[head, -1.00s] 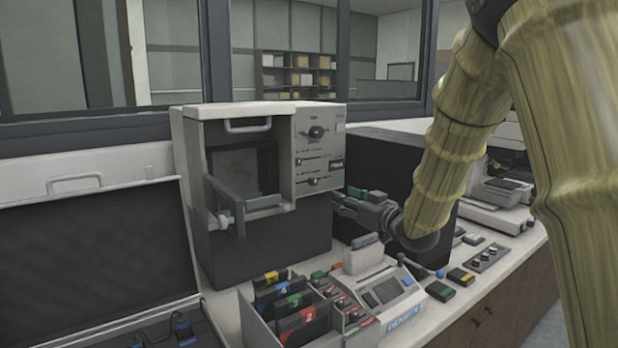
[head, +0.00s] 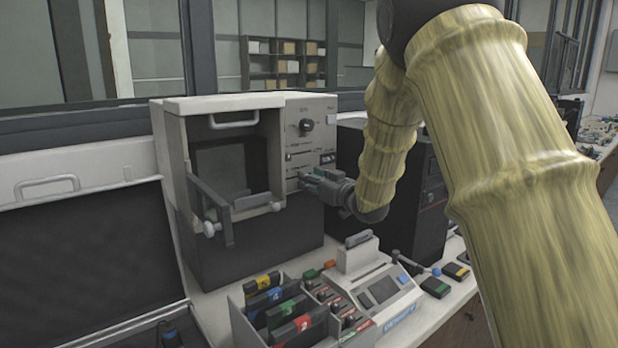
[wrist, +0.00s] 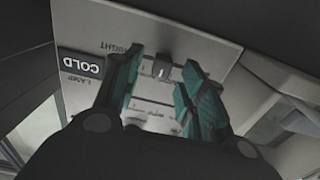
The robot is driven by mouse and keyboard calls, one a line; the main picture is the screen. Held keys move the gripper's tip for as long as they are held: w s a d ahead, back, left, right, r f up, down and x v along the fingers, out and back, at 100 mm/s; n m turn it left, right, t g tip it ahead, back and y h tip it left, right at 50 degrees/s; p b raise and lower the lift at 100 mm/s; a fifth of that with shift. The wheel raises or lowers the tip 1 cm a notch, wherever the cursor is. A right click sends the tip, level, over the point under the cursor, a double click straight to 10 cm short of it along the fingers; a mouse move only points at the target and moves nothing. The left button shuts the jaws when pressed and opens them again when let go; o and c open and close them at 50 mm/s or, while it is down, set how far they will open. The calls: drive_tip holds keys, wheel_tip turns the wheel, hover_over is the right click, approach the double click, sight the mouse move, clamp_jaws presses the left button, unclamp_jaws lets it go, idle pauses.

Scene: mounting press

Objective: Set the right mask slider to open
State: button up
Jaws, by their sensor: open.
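The mounting press (head: 168,150) stands on the counter, with a light control panel (head: 326,108) at its upper right. My gripper (head: 306,180) is at the lower part of this panel and hides the lower slider in the head view. The open teal fingers of my gripper (wrist: 157,62) lie on either side of this knob. I cannot tell whether they touch it. An upper slider (head: 289,157) shows on the panel, above my gripper.
The press's hinged dark frame (head: 208,205) sticks out left of my gripper. A dark cabinet (head: 400,180) stands to the right. Below are a tray of coloured cartridges (head: 247,325) and a light grey device (head: 390,285). A COLD lamp plate (wrist: 82,65) sits beside the knob.

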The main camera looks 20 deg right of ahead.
drive_tip(key=shift+w+a, duration=0.3)
drive_tip(key=shift+w, duration=0.45)
clamp_jaws()
drive_tip(key=s+a, duration=0.2)
drive_tip(key=a, duration=0.3)
drive_tip(key=shift+a, duration=0.35)
drive_tip(key=shift+f, duration=0.1)
unclamp_jaws()
drive_tip(key=shift+s+a, duration=0.1)
